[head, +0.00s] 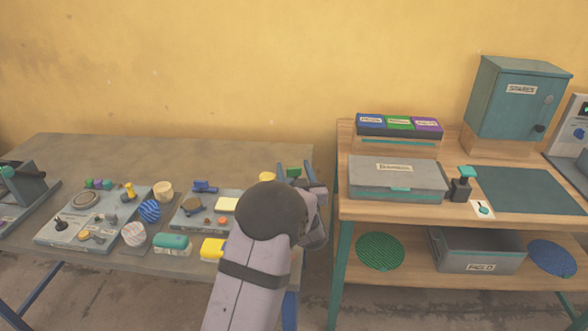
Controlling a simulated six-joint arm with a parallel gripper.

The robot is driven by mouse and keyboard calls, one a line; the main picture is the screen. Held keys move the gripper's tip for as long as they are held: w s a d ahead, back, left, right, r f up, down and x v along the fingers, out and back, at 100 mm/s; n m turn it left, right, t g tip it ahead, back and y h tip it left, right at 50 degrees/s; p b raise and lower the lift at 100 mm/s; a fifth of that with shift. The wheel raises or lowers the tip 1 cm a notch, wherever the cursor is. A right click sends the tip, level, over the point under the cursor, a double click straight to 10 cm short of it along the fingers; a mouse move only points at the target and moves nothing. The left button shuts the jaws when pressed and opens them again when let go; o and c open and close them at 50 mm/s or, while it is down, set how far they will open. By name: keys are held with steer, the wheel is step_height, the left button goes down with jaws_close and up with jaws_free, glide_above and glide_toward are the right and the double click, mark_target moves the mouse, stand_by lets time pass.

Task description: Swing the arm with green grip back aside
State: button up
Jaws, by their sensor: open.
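My gripper (296,170) is at the right end of the grey table, its fingers open. A small green piece, which looks like the green grip (293,171), shows between or just behind the fingers. I cannot tell whether they touch it. The swing arm that would carry it is hidden behind my wrist and forearm, so its angle cannot be seen. A yellow piece (267,177) shows just left of my gripper.
Grey panels (75,236) with knobs and small parts, striped balls (149,210) and colored blocks (172,243) crowd the grey table. A wooden bench (400,206) at right holds a grey box (397,181), a teal-topped lever (466,175) and a teal cabinet (512,100). The table's back strip is clear.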

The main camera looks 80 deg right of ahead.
steer(key=shift+c, duration=0.7)
jaws_close()
steer(key=shift+s+r+n+t+y, duration=0.1)
steer(key=shift+n+t+y, duration=0.4)
steer(key=shift+n+t, duration=0.65)
steer(key=shift+n+t+y+p, duration=0.3)
steer(key=shift+n+t+y, duration=0.1)
steer(key=shift+t, duration=0.65)
steer(key=shift+o, duration=0.7)
jaws_free()
